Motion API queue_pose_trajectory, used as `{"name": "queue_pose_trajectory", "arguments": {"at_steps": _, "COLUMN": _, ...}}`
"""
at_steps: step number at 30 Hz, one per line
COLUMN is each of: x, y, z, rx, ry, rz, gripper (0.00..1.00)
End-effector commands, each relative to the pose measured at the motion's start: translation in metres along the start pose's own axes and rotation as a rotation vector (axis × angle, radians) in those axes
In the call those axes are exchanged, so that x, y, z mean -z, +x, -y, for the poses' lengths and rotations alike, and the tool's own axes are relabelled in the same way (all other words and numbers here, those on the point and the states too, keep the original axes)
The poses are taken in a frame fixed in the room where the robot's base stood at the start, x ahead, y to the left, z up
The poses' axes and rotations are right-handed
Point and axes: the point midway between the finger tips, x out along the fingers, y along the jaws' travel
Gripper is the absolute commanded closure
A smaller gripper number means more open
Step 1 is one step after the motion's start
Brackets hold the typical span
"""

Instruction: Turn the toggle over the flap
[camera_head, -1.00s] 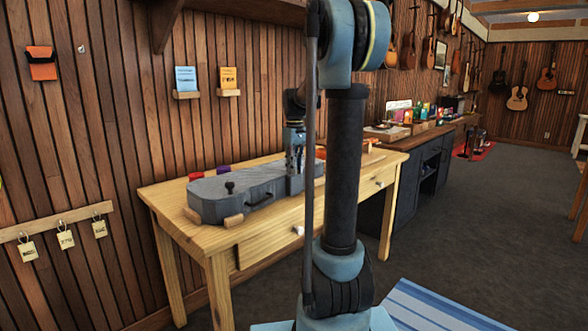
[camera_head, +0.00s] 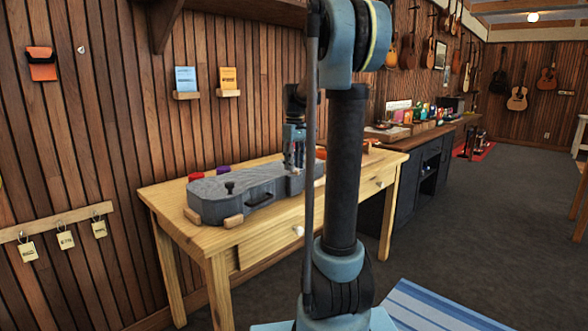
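A grey instrument case (camera_head: 245,192) lies flat on the wooden table, with a dark handle on its front side. A black knob-like piece (camera_head: 230,187) stands up on the near left part of its lid; it may be the toggle, and I cannot make out a flap beside it. My gripper (camera_head: 294,167) points down above the narrow right end of the case, well to the right of the black piece. My own arm column partly hides that end. The fingers are too small and dark to tell whether they are open or shut.
The wooden table (camera_head: 265,239) has a drawer with a pale knob. Wooden blocks (camera_head: 234,220) sit against the case. Purple (camera_head: 223,169) and red (camera_head: 196,176) items lie behind it. An orange pouch (camera_head: 42,63) hangs on the wall. A dark counter stands beyond.

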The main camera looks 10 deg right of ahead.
Motion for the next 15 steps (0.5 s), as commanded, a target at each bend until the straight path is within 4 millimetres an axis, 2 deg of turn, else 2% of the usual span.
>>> {"name": "queue_pose_trajectory", "arguments": {"at_steps": 9, "x": 0.001, "y": -0.057, "z": -0.001, "rx": 0.0, "ry": 0.0, "rz": 0.0, "gripper": 0.65}}
{"name": "queue_pose_trajectory", "arguments": {"at_steps": 15, "x": 0.001, "y": -0.087, "z": -0.001, "rx": 0.0, "ry": 0.0, "rz": 0.001, "gripper": 0.65}}
